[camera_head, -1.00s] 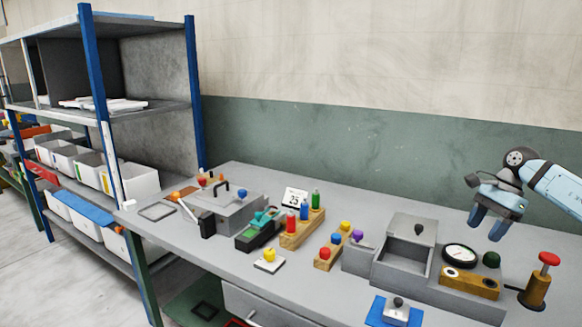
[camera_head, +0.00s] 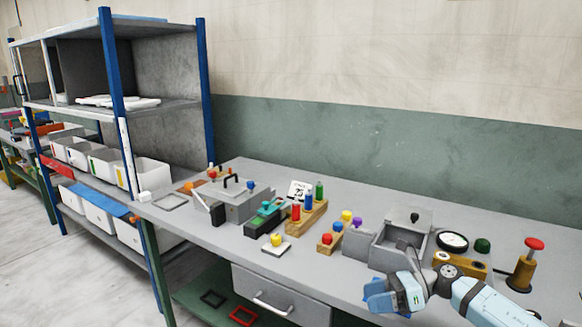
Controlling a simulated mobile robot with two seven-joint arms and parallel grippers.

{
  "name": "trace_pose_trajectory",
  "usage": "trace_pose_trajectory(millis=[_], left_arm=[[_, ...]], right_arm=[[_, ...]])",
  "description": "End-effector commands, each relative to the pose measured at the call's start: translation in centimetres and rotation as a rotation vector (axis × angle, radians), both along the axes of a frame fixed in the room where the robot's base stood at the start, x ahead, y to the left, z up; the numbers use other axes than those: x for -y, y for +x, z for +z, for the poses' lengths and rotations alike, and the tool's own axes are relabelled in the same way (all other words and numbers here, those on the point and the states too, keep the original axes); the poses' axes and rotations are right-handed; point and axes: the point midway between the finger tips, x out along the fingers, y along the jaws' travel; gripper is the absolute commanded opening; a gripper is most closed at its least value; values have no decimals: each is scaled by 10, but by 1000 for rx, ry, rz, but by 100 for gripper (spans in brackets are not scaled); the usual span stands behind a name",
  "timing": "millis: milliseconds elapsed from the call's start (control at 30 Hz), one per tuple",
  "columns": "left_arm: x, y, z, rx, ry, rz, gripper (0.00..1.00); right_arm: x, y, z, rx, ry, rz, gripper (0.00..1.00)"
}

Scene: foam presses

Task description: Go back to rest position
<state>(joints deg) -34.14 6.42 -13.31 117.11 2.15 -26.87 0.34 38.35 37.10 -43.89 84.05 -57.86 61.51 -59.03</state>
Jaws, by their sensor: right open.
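My right gripper (camera_head: 382,294) is at the front edge of the grey workbench (camera_head: 228,244), at the lower right. Its light blue fingers point to the left, and nothing shows between them. It is open. My right arm comes in from the lower right corner. It covers part of the bench front and whatever lies behind it there. My left gripper is not in view.
A grey box with its lid up (camera_head: 386,252), a gauge (camera_head: 453,241) and a red-topped plunger (camera_head: 524,265) stand close behind my right arm. Wooden blocks with coloured knobs (camera_head: 307,217) stand mid-bench. A shelf rack with blue posts (camera_head: 205,90) is at left.

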Motion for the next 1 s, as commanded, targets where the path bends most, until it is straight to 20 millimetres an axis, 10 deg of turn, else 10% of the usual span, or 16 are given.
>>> trace_pose_trajectory(millis=[100, 300, 933, 967, 1000], left_arm=[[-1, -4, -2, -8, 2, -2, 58], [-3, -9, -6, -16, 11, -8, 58], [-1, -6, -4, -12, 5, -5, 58], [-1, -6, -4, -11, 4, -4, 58], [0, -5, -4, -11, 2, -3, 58]], right_arm=[[-44, -29, -18, -249, 261, -151, 54], [-70, -65, -42, -748, 667, -428, 54], [-10, -243, -206, -2292, 1653, -1247, 54], [-8, -253, -211, 2325, -1674, 1269, 54], [-6, -266, -217, 2268, -1629, 1242, 54]])
